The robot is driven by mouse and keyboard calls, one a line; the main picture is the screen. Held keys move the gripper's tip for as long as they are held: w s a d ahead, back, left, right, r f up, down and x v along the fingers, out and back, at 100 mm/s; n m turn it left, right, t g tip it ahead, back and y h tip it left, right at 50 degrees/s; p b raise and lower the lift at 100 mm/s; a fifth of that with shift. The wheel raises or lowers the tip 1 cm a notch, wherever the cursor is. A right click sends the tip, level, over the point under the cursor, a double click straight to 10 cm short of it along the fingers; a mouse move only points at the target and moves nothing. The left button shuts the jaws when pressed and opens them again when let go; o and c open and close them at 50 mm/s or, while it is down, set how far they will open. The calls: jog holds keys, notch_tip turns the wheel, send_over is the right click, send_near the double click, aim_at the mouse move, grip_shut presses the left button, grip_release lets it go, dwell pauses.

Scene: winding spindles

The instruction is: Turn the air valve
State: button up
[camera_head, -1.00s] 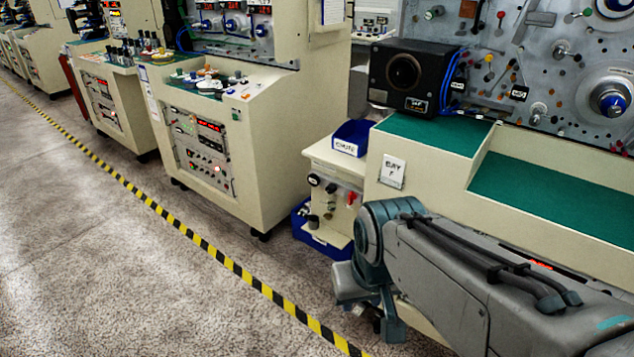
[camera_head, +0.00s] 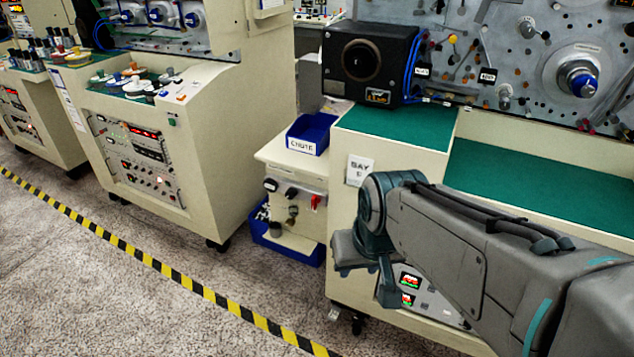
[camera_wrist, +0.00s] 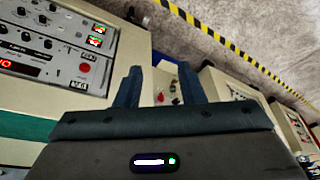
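A small cream panel (camera_head: 291,190) stands under a ledge between two machines in the head view. It carries dark knobs and a red handle (camera_head: 316,201), which looks like the air valve. The same red part (camera_wrist: 160,97) shows small in the wrist view, in the gap between my fingers. My gripper (camera_wrist: 158,72) is open and empty, with its two dark fingers apart. In the head view my gripper is at the lower right of the panel, apart from it, and its fingers are hard to make out there.
A blue bin (camera_head: 312,132) labelled CHUTE sits on the ledge, and another blue bin (camera_head: 290,247) is below the panel. A cream machine (camera_head: 228,140) stands to the left, and a bench with a green top (camera_head: 400,122) to the right. Striped floor tape (camera_head: 175,274) borders open floor.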

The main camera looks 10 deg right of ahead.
aim_at(313, 201)
jog(key=w+a+f+m+t+b, duration=0.1)
jog(key=w+a+f+t+b, duration=0.25)
jog(key=w, duration=0.75)
jog(key=w+a+f+t+b, duration=0.2)
jog(key=w+f+b, duration=0.2)
jog(key=w, duration=0.8)
jog(key=w+a+f+m+t+b, duration=0.1)
jog(key=w+a+f+t+b, duration=0.25)
jog(key=w, duration=0.75)
jog(key=w+f+m+t+h+b, duration=0.2)
jog(key=w+f+m+h+b, duration=0.3)
jog(key=w+f, duration=0.55)
notch_tip(313, 201, down, 12)
jog(key=d+f+h+b, duration=0.1)
jog(key=h+b, duration=0.5)
jog(key=x, duration=0.7)
jog(key=b+x, duration=0.1)
jog(key=x, duration=0.5)
jog(key=shift+w+d+r, duration=0.25)
jog(key=shift+w, duration=0.1)
jog(key=shift+b, duration=0.3)
grip_shut()
